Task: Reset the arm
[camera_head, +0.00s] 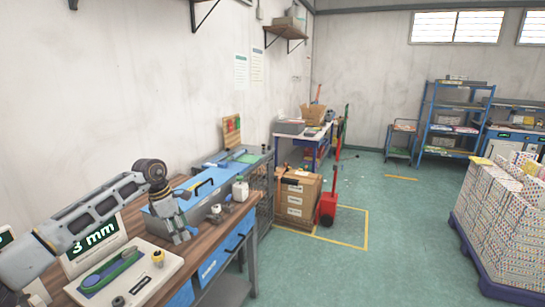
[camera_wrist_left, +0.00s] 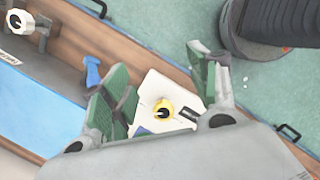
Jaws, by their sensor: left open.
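My left arm comes in from the left in the head view, and its gripper (camera_head: 181,237) hangs down over the wooden workbench (camera_head: 255,194), beside a white board (camera_head: 152,283). In the left wrist view my left gripper (camera_wrist_left: 160,88) has its two green-padded fingers spread apart with nothing held between them. Beyond the fingers lies the white board (camera_wrist_left: 150,88) with a yellow round piece (camera_wrist_left: 163,109), which also shows in the head view (camera_head: 158,257). My right gripper is not in view.
A "3 mm" sign (camera_head: 94,246) stands at the left of the bench. A blue case (camera_head: 190,197) and a white bottle (camera_head: 240,190) sit farther along it. The green floor (camera_head: 390,235) at right centre is clear.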

